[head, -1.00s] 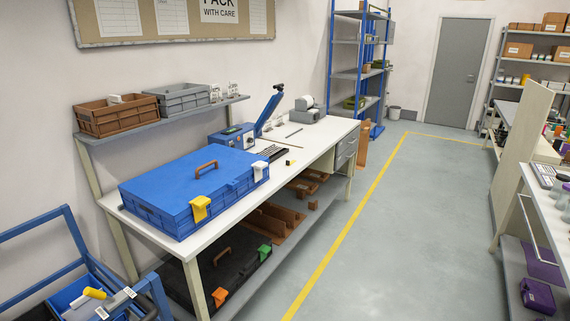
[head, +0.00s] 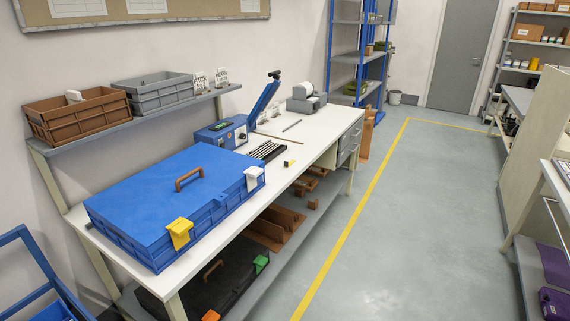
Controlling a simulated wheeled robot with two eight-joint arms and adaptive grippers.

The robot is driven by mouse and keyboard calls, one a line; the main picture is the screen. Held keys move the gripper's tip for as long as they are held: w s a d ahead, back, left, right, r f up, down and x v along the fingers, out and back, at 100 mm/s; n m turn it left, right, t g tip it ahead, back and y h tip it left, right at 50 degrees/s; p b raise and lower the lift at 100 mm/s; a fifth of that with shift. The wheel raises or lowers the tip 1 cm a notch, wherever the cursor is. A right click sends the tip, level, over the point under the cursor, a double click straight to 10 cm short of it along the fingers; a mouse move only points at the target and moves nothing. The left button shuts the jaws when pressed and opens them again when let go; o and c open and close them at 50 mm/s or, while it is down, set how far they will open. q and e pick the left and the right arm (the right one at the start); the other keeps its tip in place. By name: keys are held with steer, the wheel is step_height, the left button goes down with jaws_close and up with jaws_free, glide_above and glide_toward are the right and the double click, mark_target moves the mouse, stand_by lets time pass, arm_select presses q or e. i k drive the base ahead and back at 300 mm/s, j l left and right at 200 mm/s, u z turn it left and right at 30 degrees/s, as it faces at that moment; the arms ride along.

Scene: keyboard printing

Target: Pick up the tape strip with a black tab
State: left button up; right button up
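A small yellow and black piece (head: 289,162) lies on the white workbench (head: 318,152), to the right of a dark ribbed, keyboard-like object (head: 267,150). It may be the tape strip with the black tab, but it is too small to tell for sure. Neither of my grippers is in view.
A large blue case (head: 160,205) with a yellow latch fills the near bench. Behind the keyboard-like object are a blue lever press (head: 240,125) and a grey machine (head: 306,98). Crates (head: 80,116) stand on the wall shelf. The floor (head: 410,200) right of the bench is clear.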

mark_target(287, 164)
steer(key=i+l, duration=0.2)
steer(key=i, duration=0.4)
steer(key=i+l+z, duration=0.1)
steer(key=i+l, duration=0.15)
steer(key=i, duration=0.35)
steer(key=i+l, duration=0.15)
steer(key=i, duration=0.5)
steer(key=l+z, duration=0.05)
